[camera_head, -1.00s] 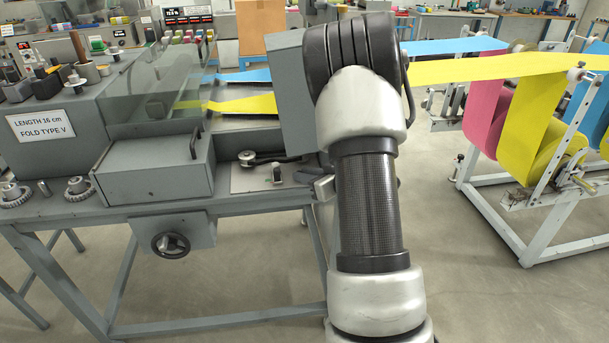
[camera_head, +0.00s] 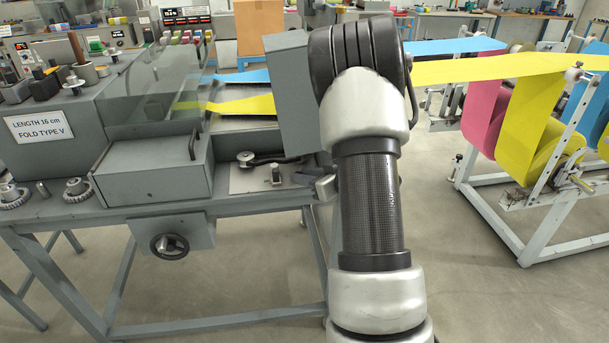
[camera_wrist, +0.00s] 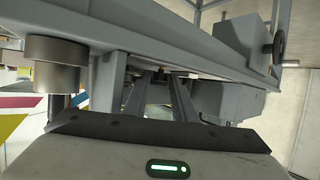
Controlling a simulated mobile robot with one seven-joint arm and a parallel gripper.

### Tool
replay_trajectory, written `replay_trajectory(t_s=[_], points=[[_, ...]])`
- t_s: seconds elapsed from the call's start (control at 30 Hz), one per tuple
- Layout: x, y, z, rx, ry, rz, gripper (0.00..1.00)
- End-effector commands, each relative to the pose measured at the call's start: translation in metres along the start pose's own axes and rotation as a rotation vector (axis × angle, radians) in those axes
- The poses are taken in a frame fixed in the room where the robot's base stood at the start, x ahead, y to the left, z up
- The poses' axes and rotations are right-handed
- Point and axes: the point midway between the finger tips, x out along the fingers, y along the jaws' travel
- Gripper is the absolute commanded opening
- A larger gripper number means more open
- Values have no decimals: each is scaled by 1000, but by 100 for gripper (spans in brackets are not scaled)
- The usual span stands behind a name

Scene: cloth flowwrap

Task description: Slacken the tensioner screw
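I cannot identify the tensioner screw for certain. A small metal fitting (camera_head: 276,174) stands upright on the light plate (camera_head: 246,181), left of my arm. A round metal cylinder (camera_wrist: 55,66) hangs left of my fingers in the wrist view.
The grey machine table (camera_head: 255,203) carries a boxy housing (camera_head: 155,171) and a handwheel (camera_head: 169,246) hangs below. A tall grey panel (camera_head: 291,95) is just left of my arm. Yellow film (camera_head: 460,71) runs past behind my arm from the roll stand (camera_head: 555,225). Floor is clear between.

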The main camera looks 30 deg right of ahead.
Motion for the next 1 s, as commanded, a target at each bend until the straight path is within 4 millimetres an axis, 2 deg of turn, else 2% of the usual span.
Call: replay_trajectory(t_s=[0.17,0.5,0.7,0.83,1.0], points=[[-23,2,-2,1,0,4,24],[-106,2,-2,1,1,6,24],[-147,1,-2,1,2,4,24],[-164,1,-1,0,2,4,24],[-172,0,-1,-1,2,1,24]])
